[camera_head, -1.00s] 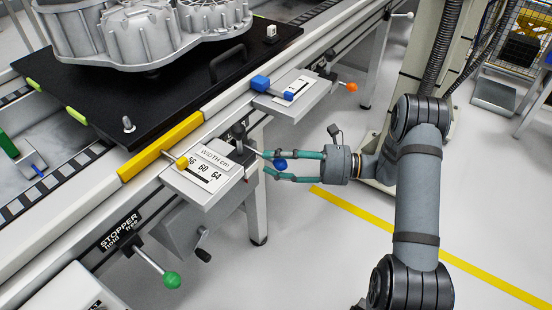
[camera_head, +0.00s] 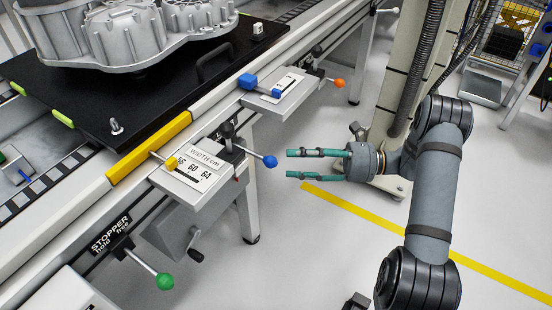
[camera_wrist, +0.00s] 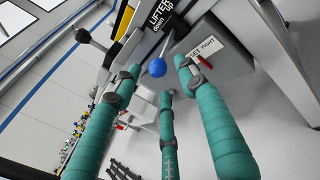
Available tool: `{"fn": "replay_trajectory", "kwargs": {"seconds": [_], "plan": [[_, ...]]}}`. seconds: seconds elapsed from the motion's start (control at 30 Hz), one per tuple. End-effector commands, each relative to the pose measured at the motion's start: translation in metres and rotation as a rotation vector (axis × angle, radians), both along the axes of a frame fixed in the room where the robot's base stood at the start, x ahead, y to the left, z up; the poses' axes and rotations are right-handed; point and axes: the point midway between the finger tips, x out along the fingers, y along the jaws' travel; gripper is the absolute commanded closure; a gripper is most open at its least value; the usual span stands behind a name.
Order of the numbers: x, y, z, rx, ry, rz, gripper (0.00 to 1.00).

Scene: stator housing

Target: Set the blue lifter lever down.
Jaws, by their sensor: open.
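The blue lifter lever (camera_head: 270,161) is a thin rod ending in a blue ball. It sticks out to the right from the rail side, beside the width scale, and slopes slightly down. My gripper (camera_head: 291,164) is open and empty, just right of the ball, its fingers pointing at it with a small gap. In the wrist view the blue ball (camera_wrist: 157,67) shows beyond the open teal fingertips (camera_wrist: 160,78), with its rod running up to the black LIFTER label (camera_wrist: 160,18) marked down and up. The exact setting cannot be read.
The width plate (camera_head: 195,168) with its yellow knob lies left of the lever. A green-knobbed stopper lever (camera_head: 165,282) is below left. Another scale plate (camera_head: 283,95) with blue and orange knobs is above. A large grey housing (camera_head: 120,35) stands on the black plate.

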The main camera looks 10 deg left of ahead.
Motion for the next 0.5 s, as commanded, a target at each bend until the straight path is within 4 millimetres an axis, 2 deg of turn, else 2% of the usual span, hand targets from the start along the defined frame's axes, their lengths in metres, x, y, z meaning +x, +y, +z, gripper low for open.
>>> {"fn": "replay_trajectory", "kwargs": {"seconds": [0.1,0.2,0.5], "plan": [[0.003,-0.018,0.0,0.001,0.0,-0.001,0.58],[0.004,-0.026,0.0,0.0,-0.001,0.001,0.58],[0.004,-0.03,0.0,0.0,0.0,0.001,0.58]]}}
